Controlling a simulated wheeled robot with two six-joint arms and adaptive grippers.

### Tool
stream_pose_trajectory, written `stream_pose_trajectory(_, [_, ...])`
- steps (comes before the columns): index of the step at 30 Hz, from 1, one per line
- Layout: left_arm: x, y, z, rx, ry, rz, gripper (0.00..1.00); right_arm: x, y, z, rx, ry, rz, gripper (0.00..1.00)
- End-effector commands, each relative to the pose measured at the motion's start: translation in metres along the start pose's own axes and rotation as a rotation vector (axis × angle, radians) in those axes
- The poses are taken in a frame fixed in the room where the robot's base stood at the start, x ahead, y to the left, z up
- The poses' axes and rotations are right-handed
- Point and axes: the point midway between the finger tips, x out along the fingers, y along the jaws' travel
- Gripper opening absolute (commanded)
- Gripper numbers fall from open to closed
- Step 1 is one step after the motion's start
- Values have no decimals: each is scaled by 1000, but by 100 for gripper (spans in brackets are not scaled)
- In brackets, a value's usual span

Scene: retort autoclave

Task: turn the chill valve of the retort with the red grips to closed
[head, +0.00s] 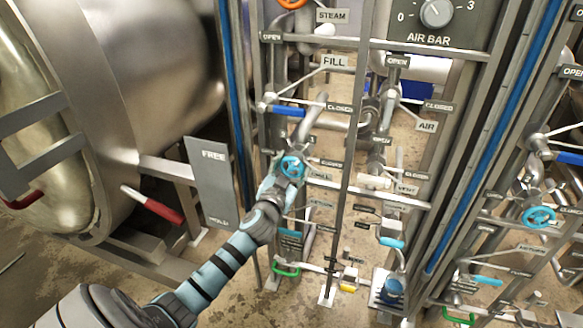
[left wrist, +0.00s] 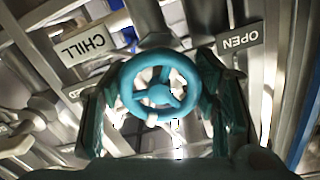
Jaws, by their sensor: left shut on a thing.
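The retort on the left (head: 165,60) has levers with red grips (head: 160,207). On the pipe frame beside it is a light-blue handwheel (head: 292,166), which also shows in the left wrist view (left wrist: 160,96). There, a CHILL plate (left wrist: 90,43) is at the wheel's upper left and an OPEN plate (left wrist: 240,38) at its upper right. Another plate (left wrist: 76,92) is partly hidden by a finger. A pale mark (left wrist: 152,118) shows at the wheel's lower rim. My left gripper (head: 288,173) is shut on the wheel, one finger on each side. My right gripper is out of view.
Pipes and levers crowd the frame: a blue FILL lever (head: 287,111) above and a green lever (head: 286,271) below. A grey FREE panel (head: 208,180) stands left of my gripper. A similar frame with another blue handwheel (head: 540,217) is at right.

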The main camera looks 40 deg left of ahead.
Motion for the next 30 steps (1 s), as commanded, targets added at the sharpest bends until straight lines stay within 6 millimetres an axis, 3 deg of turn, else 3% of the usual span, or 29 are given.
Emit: stream_pose_trajectory(30, [0,-3,-2,836,-2,2,27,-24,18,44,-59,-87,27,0])
